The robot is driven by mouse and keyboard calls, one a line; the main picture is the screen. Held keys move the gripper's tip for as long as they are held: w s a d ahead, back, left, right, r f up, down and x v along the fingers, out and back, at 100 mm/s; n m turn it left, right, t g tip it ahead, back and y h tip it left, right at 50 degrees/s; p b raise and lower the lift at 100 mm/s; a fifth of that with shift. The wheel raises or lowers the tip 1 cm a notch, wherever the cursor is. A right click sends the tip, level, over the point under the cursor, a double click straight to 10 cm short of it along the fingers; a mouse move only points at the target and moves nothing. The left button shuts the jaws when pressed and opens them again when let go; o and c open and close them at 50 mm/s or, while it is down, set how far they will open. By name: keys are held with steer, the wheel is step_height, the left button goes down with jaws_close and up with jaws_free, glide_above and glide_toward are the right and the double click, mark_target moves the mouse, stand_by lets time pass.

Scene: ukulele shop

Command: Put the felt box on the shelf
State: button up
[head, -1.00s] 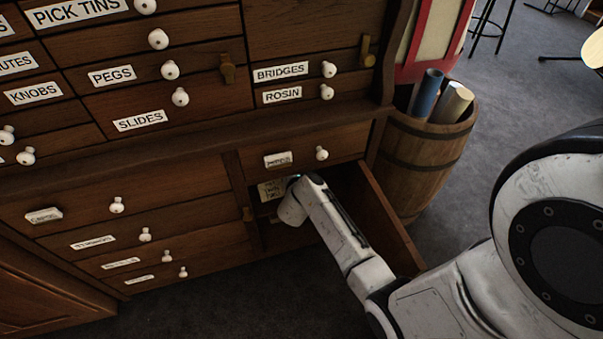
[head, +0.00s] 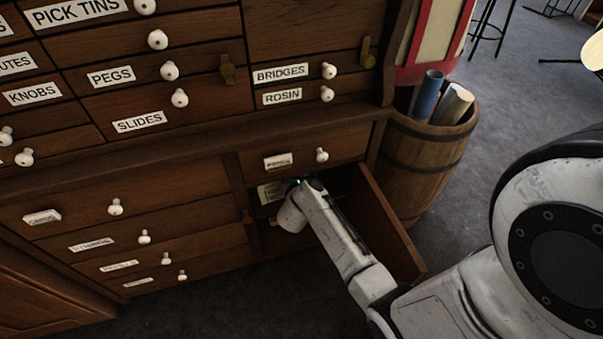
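An open cupboard (head: 392,235) in the lower right of the cabinet has its door swung out to the right, with a dark shelf space inside. A pale item with printed writing (head: 271,192) shows inside at the upper left; I cannot read it or tell whether it is the felt box. My gripper (head: 292,214) is at the cupboard opening, just below and right of this item. Its fingers are hidden by my own wrist and the dark interior, so I cannot see whether it holds anything.
Closed labelled drawers with white knobs (head: 180,98) fill the cabinet above and left. A wooden barrel (head: 420,165) with rolled papers (head: 452,103) stands right behind the open door. Dark carpet (head: 230,305) is clear in front.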

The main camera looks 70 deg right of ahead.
steer(key=s+a+p, duration=0.2)
steer(key=a, duration=0.4)
steer(key=s+a+p, duration=0.1)
steer(key=s+a, duration=0.1)
steer(key=a, duration=0.5)
steer(key=shift+s+a+r+p, duration=0.25)
steer(key=shift+a+r+p, duration=0.1)
steer(key=shift+r, duration=0.1)
